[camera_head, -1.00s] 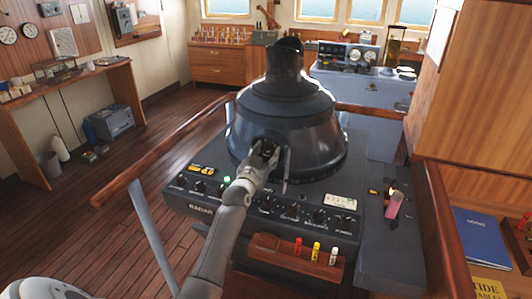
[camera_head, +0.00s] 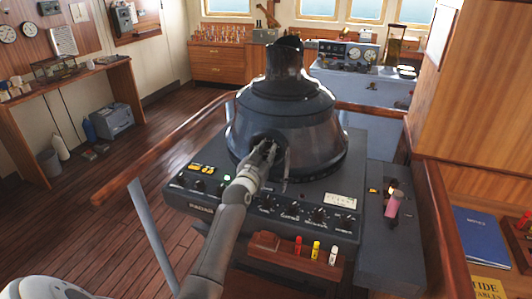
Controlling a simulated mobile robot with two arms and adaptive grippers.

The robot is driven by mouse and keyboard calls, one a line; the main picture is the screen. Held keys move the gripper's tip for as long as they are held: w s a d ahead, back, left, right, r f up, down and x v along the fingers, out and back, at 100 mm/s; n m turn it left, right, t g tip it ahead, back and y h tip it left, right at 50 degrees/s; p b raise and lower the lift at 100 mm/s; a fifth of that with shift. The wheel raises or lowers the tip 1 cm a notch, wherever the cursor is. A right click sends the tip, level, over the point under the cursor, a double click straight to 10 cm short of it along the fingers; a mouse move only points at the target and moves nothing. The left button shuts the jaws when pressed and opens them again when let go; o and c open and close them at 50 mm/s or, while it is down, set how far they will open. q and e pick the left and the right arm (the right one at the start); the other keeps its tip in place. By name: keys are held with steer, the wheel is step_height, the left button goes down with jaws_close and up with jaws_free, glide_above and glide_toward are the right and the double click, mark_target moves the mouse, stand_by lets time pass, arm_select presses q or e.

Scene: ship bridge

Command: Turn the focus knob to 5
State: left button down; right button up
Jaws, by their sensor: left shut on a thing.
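The dark radar console (camera_head: 340,183) stands in the middle, with a large domed viewing hood (camera_head: 290,100) on top. A row of small knobs (camera_head: 293,210) with labels runs along its front panel; the labels are too small to read. My left gripper (camera_head: 266,150) reaches up over the panel to the lower front of the hood. It is shut on a small dark part there, likely the focus knob, which the fingers mostly hide. Its setting cannot be read. My right gripper is not in view.
A wooden rail (camera_head: 165,155) runs around the console. A wooden holder (camera_head: 275,247) with red, yellow and white markers sits below the panel. A pink cylinder (camera_head: 394,204) stands on the side panel at right. Open floor lies to the left.

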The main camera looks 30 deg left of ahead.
arm_select(q)
steer(key=n+p, duration=0.1)
steer(key=n, duration=0.4)
steer(key=shift+n, duration=2.5)
steer(key=c, duration=1.2)
jaws_free()
